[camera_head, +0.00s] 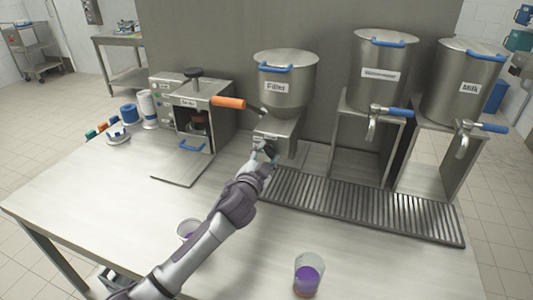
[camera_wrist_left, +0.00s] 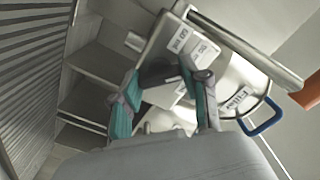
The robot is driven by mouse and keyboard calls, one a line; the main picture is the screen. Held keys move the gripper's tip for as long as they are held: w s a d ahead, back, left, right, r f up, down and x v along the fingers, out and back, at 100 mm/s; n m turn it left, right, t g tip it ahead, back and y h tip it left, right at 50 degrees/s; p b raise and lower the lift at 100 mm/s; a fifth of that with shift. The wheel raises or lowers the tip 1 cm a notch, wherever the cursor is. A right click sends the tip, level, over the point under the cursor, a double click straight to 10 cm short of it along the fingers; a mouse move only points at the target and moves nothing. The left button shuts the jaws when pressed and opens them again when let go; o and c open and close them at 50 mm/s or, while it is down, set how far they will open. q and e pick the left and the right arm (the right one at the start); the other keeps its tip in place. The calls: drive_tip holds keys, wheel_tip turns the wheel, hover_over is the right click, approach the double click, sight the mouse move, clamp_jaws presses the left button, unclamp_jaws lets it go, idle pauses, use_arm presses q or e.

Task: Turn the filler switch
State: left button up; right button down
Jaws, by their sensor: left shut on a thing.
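The filler (camera_head: 286,82) is a steel hopper labelled "Filler" with a blue handle, on a grey box-shaped base at the back middle of the table. It also shows tilted in the left wrist view (camera_wrist_left: 236,82). My left gripper (camera_head: 265,151) is at the front of the filler's base. In the left wrist view my left gripper (camera_wrist_left: 163,73) has its teal-padded fingers on either side of a small dark part, which appears to be the filler switch (camera_wrist_left: 159,74). The gripper is shut on it; the switch is largely hidden in the head view. My right gripper is not in view.
A sealing machine with an orange handle (camera_head: 228,102) stands left of the filler. Two steel dispensers (camera_head: 380,75) (camera_head: 466,80) stand to the right, behind a slatted drain tray (camera_head: 365,206). Cups with purple contents stand in front (camera_head: 308,273) (camera_head: 187,229), one beside my left arm.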

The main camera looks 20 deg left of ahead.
use_arm(q)
drive_tip(key=shift+m, duration=0.3)
drive_tip(key=o, duration=1.1)
drive_tip(key=shift+o, duration=0.2)
drive_tip(key=shift+s, duration=0.1)
drive_tip(key=s, duration=1.2)
drive_tip(key=shift+a, duration=0.2)
drive_tip(key=shift+w, duration=0.1)
